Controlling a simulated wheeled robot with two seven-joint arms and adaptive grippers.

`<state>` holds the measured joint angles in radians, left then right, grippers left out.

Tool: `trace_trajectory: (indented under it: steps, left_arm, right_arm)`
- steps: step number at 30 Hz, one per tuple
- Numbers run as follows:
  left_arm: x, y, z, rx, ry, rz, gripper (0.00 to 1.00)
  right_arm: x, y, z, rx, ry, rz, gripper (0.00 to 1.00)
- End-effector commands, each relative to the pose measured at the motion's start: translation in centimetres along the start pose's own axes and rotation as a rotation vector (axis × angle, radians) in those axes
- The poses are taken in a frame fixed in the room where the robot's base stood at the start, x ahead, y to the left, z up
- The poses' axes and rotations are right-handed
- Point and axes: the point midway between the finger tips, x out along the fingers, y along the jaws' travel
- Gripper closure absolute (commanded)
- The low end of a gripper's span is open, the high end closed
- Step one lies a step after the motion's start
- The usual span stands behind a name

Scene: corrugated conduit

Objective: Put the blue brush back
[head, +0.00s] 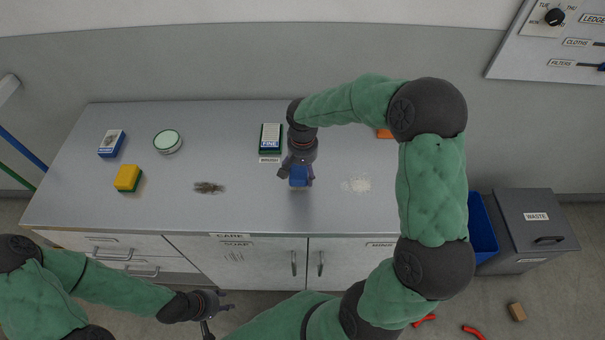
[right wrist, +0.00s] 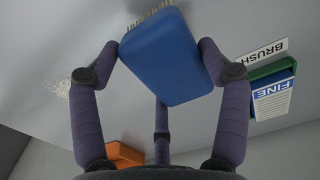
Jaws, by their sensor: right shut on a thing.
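The blue brush (head: 299,176) is held by my right gripper (head: 298,172) over the counter, right of the middle. In the right wrist view the brush (right wrist: 160,55) has a blue block back and pale bristles, and my gripper's fingers (right wrist: 160,65) press on its sides. A white BRUSH label (head: 269,160) lies on the counter to the left of the brush, in front of a green-edged FINE pack (head: 270,138). My left gripper (head: 220,318) is low in front of the cabinets, with its fingers apart and nothing between them.
On the grey counter (head: 240,205) are a yellow-green sponge (head: 127,178), a blue-white box (head: 111,143), a round tin (head: 167,141), brown debris (head: 208,188), pale crumbs (head: 356,185) and an orange item (head: 384,134). A WASTE bin (head: 537,225) and blue bin (head: 482,230) stand right.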

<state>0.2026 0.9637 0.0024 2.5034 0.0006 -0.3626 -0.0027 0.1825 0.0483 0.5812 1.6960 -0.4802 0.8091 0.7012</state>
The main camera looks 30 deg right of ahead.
Motion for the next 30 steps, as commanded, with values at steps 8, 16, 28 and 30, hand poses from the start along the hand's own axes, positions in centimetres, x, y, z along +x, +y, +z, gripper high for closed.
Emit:
trace_trajectory:
  steps: [8,16,28,30]
  left_arm:
    - [0.4,-0.1,0.0,0.0,0.0,0.0,0.6]
    - [0.7,-0.2,0.0,0.0,0.0,0.0,0.6]
    - [0.6,-0.2,0.0,0.0,0.0,0.0,0.6]
    - [0.6,-0.2,0.0,0.0,0.0,0.0,0.6]
  right_arm:
    - [1.8,0.0,0.1,0.0,0.0,0.0,0.5]
    - [2.2,0.0,0.1,0.0,-0.001,0.0,0.21]
    - [2.1,0.0,0.1,0.0,-0.002,0.0,0.0]
    - [2.0,0.0,0.1,0.0,-0.001,0.0,0.0]
